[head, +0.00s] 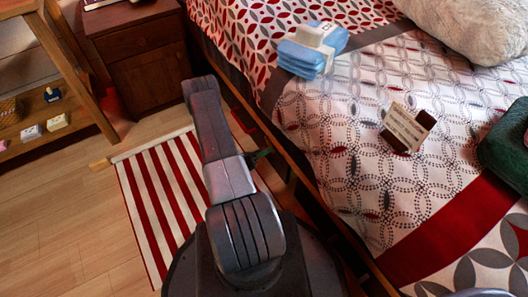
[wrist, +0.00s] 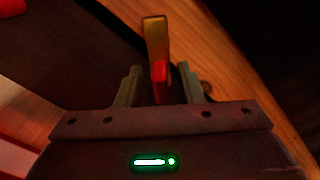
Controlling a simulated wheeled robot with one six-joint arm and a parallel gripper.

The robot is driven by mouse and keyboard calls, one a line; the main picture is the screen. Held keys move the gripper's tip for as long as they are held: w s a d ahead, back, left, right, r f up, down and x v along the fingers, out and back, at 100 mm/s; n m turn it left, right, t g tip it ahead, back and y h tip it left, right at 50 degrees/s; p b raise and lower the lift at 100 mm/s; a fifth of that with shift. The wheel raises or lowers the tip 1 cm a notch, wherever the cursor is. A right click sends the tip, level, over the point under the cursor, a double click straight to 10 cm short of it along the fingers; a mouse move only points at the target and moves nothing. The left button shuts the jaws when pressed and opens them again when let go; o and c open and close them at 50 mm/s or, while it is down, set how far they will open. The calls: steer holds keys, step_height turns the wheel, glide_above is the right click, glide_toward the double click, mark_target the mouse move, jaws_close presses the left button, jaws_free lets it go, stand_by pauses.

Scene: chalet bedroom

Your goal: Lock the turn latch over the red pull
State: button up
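In the wrist view a brass-coloured bar, apparently the turn latch (wrist: 155,38), stands nearly upright in the picture against a wooden edge. A red piece, apparently the red pull (wrist: 159,82), shows at its lower end; I cannot tell which lies in front. My gripper (wrist: 160,80) is open, one finger on each side of the red piece, with gaps visible on both sides. The lower part of the red piece is hidden behind the gripper body. In the head view my arm reaches down beside the bed and hides the latch and pull.
The bed (head: 360,150) runs along the right, its wooden side close to my arm. A nightstand (head: 140,55) stands at the back left. A striped rug (head: 160,205) lies left of my arm. Bare wooden floor (head: 70,210) is open at the left.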

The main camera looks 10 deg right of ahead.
jaws_close()
steer(key=shift+f, duration=0.1)
steer(key=w+m+b, duration=0.1)
steer(key=m, duration=0.2)
steer(key=w+m+b, duration=0.1)
steer(key=m, duration=0.2)
steer(key=w+a+f+m+b, duration=0.1)
steer(key=m, duration=0.2)
steer(key=shift+a, duration=0.1)
stand_by(0.4)
steer(key=shift+m, duration=0.3)
jaws_free()
